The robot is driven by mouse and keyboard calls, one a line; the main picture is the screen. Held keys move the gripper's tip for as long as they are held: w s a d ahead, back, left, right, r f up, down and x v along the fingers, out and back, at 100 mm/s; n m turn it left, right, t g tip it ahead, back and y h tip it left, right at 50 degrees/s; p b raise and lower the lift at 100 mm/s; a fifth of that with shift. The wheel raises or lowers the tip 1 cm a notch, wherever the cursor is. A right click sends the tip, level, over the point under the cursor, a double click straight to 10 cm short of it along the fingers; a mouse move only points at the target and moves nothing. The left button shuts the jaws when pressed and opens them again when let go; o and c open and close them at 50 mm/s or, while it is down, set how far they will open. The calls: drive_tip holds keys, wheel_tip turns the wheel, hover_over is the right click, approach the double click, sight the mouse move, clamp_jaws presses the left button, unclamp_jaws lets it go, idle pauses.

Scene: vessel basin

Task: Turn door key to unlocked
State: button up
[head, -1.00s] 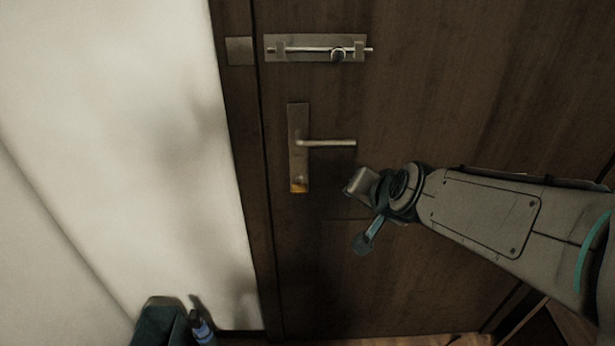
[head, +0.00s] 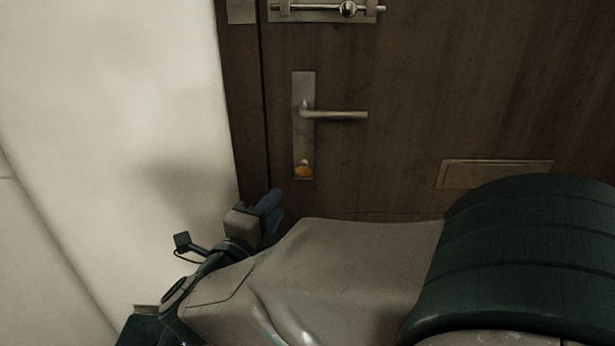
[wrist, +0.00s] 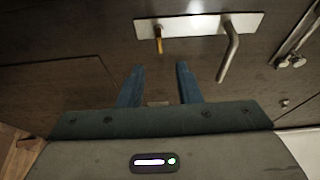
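The door key (head: 302,170) is a small orange-yellow piece at the lower end of the metal lock plate (head: 304,88) on the dark wooden door. In the wrist view the key (wrist: 158,42) juts from one end of the plate (wrist: 200,22). The lever handle (head: 338,115) sits above the key and points right. My gripper (head: 270,205) is below and left of the key, apart from it. In the wrist view its two blue fingers are spread with an empty gap between them (wrist: 160,85), short of the plate.
A slide bolt (head: 325,9) is mounted above the handle. A flat rectangular panel (head: 494,174) is on the door to the right. The white wall (head: 110,110) stands close on the left. My arm covers the lower part of the head view.

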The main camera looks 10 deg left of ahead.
sight(301, 175)
drive_tip(key=w, duration=0.4)
drive_tip(key=w+d, duration=0.1)
drive_tip(key=w, duration=0.3)
drive_tip(key=w+d, duration=0.1)
drive_tip(key=w, duration=0.4)
drive_tip(key=shift+w+d+b, duration=0.1)
drive_tip(key=shift+b, duration=0.25)
drive_tip(key=shift+c, duration=0.3)
clamp_jaws()
